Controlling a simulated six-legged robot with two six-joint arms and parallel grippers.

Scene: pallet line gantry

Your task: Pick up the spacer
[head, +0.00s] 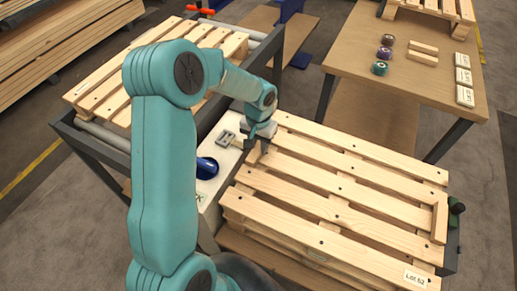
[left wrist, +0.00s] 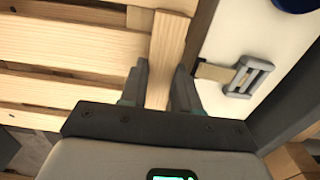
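A narrow wooden spacer (left wrist: 167,45) lies across the ends of the pallet boards in the left wrist view. In the head view it is mostly hidden by my left gripper (head: 258,147), which points down at the pallet's upper-left corner. The left wrist view shows the two fingers of my left gripper (left wrist: 160,82) on either side of the spacer, with wood filling the space between them. Whether they press on it I cannot tell. Another wooden block (head: 440,222) lies at the right end of the pallet (head: 340,187). My right gripper is not in view.
A grey clamp-like frame (head: 226,139) and a blue round thing (head: 206,168) are on the pale surface left of the pallet. A table (head: 400,78) at the upper right holds two wooden blocks, small rolls and labelled cards. A second pallet (head: 150,70) lies at the upper left.

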